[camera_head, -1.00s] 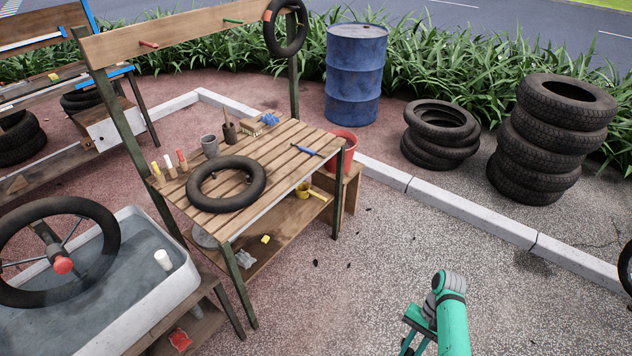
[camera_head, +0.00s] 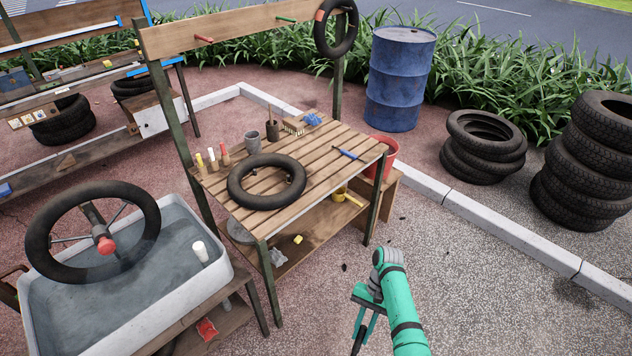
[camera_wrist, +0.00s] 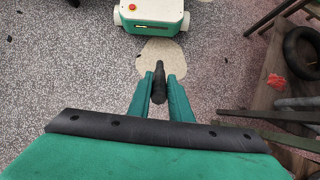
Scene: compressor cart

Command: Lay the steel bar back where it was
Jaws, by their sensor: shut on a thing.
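My gripper (camera_wrist: 159,92) is shut on a dark bar (camera_wrist: 159,76), which I take to be the steel bar. In the wrist view it sits between the green fingers, its rounded dark end pointing away. In the head view my gripper (camera_head: 364,328) is low in the picture, in front of and to the right of the slatted workbench (camera_head: 318,166), above open ground. A dark piece of the bar shows below the fingers there; the rest is hidden or out of frame. The workbench top carries an inner tube (camera_head: 267,200) and a blue-handled tool (camera_head: 349,154).
A water tub (camera_head: 222,270) with a wheel-mounted tyre (camera_head: 60,268) stands left of the bench. Tyre stacks (camera_head: 595,160) are at right.

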